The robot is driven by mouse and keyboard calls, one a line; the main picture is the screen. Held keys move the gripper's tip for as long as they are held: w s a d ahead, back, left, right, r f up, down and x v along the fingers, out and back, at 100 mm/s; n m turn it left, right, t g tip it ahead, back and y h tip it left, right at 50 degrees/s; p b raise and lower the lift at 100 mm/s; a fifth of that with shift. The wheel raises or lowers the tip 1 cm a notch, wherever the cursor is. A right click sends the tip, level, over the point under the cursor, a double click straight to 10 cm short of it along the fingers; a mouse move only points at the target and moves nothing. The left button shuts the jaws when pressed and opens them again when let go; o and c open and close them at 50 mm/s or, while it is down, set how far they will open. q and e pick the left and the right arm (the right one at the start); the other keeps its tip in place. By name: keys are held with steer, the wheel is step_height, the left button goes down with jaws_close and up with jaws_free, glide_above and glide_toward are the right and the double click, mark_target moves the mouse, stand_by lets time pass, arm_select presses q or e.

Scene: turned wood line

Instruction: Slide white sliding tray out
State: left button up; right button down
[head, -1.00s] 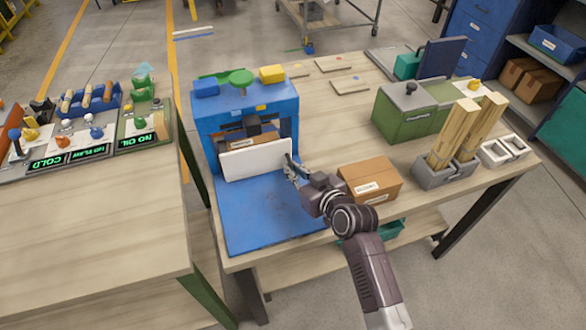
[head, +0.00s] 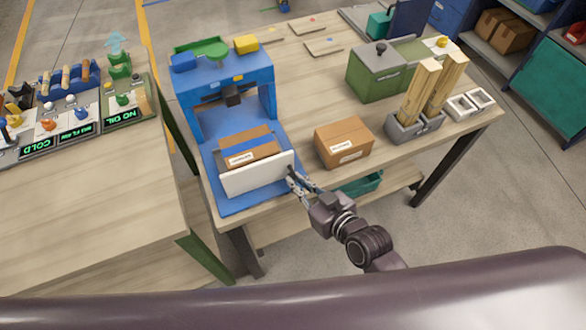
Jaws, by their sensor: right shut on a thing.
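The white sliding tray (head: 258,179) shows its upright white front panel near the front of the blue base plate (head: 218,194). It stands well out from the blue press-like machine (head: 220,90). A brown labelled box (head: 247,143) sits behind the panel, in the tray. My right gripper (head: 293,178) is shut on the right end of the tray's white panel. Its fingertips partly cover that end. My left gripper is not in view.
A cardboard box (head: 343,142) stands on the table right of the tray. Further right are a green box (head: 377,75), a grey holder (head: 408,128) with wooden posts, and a white divided tray (head: 468,105). A control-panel table (head: 90,210) is at the left.

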steer(key=shift+s, duration=0.1)
steer(key=c, duration=2)
jaws_free()
steer(key=shift+c, duration=0.2)
steer(key=v, duration=1.2)
steer(key=shift+f, duration=0.1)
steer(key=s+d+f+m+g+h, duration=0.15)
steer(key=d+f, duration=0.25)
steer(key=f, duration=0.6)
steer(key=s+d+f+g+h, duration=0.2)
steer(key=s+d+f, duration=0.1)
steer(key=f, duration=0.8)
steer(key=s+d+f+m+g+h, duration=0.1)
steer(key=s+d+f, duration=0.25)
steer(key=f, duration=0.65)
steer(key=s+d+f+g+h+b, duration=0.1)
steer(key=s+f+g, duration=0.5)
steer(key=s+f, duration=1.1)
steer(key=s+d+m+h, duration=0.1)
steer(key=s, duration=0.2)
steer(key=shift+d, duration=0.15)
